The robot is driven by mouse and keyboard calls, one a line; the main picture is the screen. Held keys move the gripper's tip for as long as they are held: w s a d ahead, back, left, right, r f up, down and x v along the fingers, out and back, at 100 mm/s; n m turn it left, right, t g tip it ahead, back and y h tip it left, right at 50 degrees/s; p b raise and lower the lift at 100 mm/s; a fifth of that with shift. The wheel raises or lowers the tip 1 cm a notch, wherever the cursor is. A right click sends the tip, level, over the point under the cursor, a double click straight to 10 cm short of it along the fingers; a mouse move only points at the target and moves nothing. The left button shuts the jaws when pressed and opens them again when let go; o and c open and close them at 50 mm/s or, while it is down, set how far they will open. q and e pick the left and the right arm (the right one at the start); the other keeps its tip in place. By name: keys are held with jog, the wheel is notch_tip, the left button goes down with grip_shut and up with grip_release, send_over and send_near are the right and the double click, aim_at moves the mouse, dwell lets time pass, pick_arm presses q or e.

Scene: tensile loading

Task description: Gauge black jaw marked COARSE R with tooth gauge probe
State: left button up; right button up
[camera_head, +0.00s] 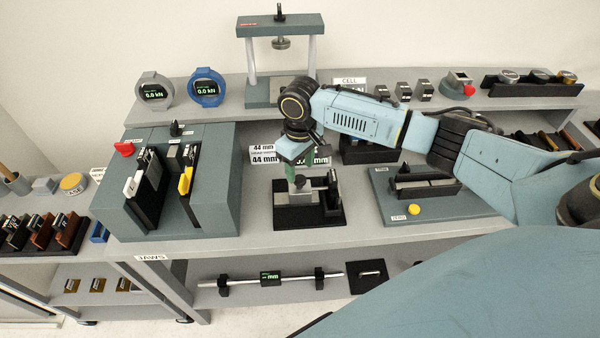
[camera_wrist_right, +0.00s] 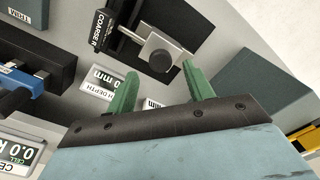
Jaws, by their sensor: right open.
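The black jaw marked COARSE R (camera_wrist_right: 102,32) stands in a black holder, its label readable in the right wrist view. In the head view the jaw (camera_head: 333,188) is a dark upright block on the right of the black base (camera_head: 296,222). Beside it is a grey part with a round dark knob (camera_wrist_right: 160,54), which appears to be the tooth gauge probe; it also shows in the head view (camera_head: 300,188). My right gripper (camera_head: 305,166) is open above this station, its green fingers (camera_wrist_right: 160,88) apart, with nothing between them. My left gripper is out of view.
A teal jaw rack (camera_head: 222,200) with red and yellow handles stands to the left. Label plates reading 44 mm (camera_head: 264,157) are behind the station. A teal plate with a yellow button (camera_head: 414,209) lies to the right. Bare bench (camera_head: 265,235) shows in front.

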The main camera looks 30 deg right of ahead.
notch_tip(320, 180, up, 10)
dwell(0.3)
jog(key=shift+a+f, duration=0.1)
jog(key=shift+f, duration=0.1)
dwell(0.8)
